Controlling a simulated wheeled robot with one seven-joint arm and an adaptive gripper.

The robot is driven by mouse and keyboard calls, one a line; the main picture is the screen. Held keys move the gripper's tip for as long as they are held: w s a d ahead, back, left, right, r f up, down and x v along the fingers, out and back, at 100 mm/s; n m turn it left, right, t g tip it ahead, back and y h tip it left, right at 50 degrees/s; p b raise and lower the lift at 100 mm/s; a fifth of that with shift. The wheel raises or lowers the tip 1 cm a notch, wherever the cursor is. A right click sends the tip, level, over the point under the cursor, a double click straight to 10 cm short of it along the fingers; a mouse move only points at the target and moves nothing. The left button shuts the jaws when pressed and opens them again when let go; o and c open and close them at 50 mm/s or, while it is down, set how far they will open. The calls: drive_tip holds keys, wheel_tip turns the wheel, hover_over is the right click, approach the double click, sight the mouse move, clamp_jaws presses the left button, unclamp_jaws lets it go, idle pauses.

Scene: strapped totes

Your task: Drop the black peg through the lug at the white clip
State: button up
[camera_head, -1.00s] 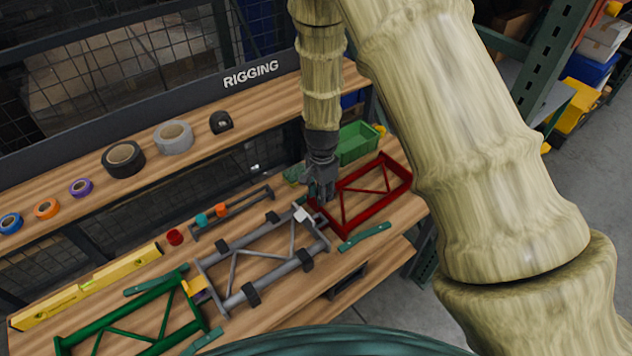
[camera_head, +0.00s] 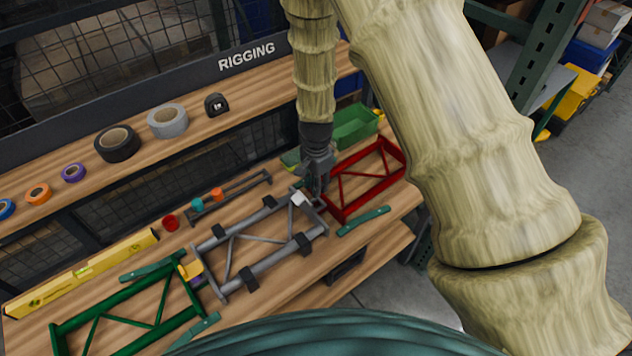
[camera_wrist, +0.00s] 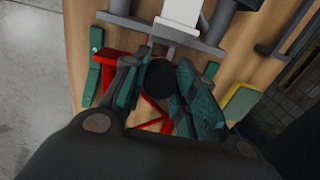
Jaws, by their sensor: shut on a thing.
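My gripper (camera_head: 317,186) is at the corner where the grey frame (camera_head: 262,270) comes close to the red frame (camera_head: 366,187). In the wrist view my gripper (camera_wrist: 166,88) has its green-padded fingers shut on the black peg (camera_wrist: 164,77), seen end-on as a dark round shape. The white clip (camera_head: 299,199) sits on the grey frame's corner, just left of the fingers. The white clip also shows in the wrist view (camera_wrist: 180,14), beyond the peg. The lug and the peg's lower end are hidden, so I cannot tell whether the peg is in the lug.
A green frame (camera_head: 128,300) lies at the left, with a yellow level (camera_head: 85,270) behind it. A green bin (camera_head: 355,127) stands behind the red frame. A teal bar (camera_head: 362,221) lies in front. Tape rolls (camera_head: 116,143) stand on the raised shelf.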

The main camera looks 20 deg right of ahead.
sight(316, 199)
drive_tip(key=shift+f+b, duration=1.15)
drive_tip(key=shift+f, duration=0.75)
drive_tip(key=shift+s+a+f+b, duration=0.1)
drive_tip(key=shift+s+f+b, duration=0.65)
drive_tip(key=shift+f, duration=0.35)
clamp_jaws()
drive_tip(key=shift+o, duration=0.9)
unclamp_jaws()
drive_tip(key=shift+w+f, duration=0.2)
drive_tip(key=shift+f, duration=0.2)
drive_tip(key=shift+w+f, duration=0.3)
drive_tip(key=shift+w, duration=0.1)
clamp_jaws()
drive_tip(key=o, duration=1.7)
unclamp_jaws()
drive_tip(key=shift+r, duration=0.45)
drive_tip(key=shift+w, duration=0.1)
drive_tip(key=shift+r, duration=0.15)
